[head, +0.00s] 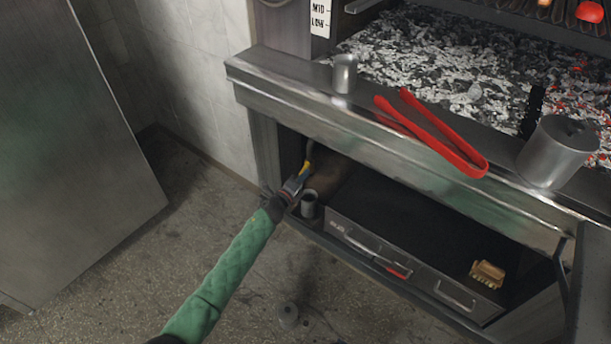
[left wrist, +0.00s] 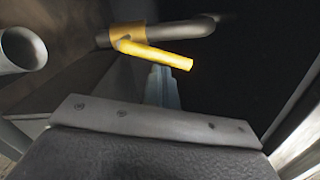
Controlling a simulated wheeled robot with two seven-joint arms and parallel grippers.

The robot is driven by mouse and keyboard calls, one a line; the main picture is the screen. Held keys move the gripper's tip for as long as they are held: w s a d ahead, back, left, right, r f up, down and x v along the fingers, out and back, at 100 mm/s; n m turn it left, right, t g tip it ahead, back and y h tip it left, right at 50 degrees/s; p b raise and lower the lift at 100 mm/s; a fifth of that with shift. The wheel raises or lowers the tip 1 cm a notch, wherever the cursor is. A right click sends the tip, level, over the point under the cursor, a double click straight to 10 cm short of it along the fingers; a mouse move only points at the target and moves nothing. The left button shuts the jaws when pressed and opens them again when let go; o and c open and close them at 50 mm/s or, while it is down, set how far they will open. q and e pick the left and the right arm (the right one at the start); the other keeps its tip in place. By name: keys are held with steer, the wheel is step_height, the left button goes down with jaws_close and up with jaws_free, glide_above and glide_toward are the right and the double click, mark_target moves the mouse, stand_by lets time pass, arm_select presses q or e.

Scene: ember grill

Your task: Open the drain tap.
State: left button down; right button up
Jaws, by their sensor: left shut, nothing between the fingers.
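The drain tap is a grey pipe with a brass-coloured collar and a yellow lever (left wrist: 158,54). In the head view the yellow lever (head: 307,166) shows in the open bay under the grill ledge, at its left end. In the left wrist view the lever slants across the pipe (left wrist: 182,29), a little down to the right. My left gripper (head: 295,184) reaches into the bay, just below the lever. Its fingertips (left wrist: 165,85) are shut and empty, close beneath the lever; I cannot tell whether they touch it.
A grey metal cup (head: 309,205) stands on the bay shelf beside my gripper. Red tongs (head: 440,140), a small canister (head: 344,74) and a larger pot (head: 556,150) sit on the ledge above.

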arm_select(q)
steer(key=n, duration=0.1)
steer(key=a+r+n+p, duration=0.1)
steer(key=shift+w+n, duration=0.35)
steer(key=shift+n, duration=0.05)
steer(key=shift+w, duration=0.1)
steer(key=shift+w+a+p, duration=0.1)
steer(key=shift+a+p, duration=0.05)
steer(key=shift+p, duration=0.15)
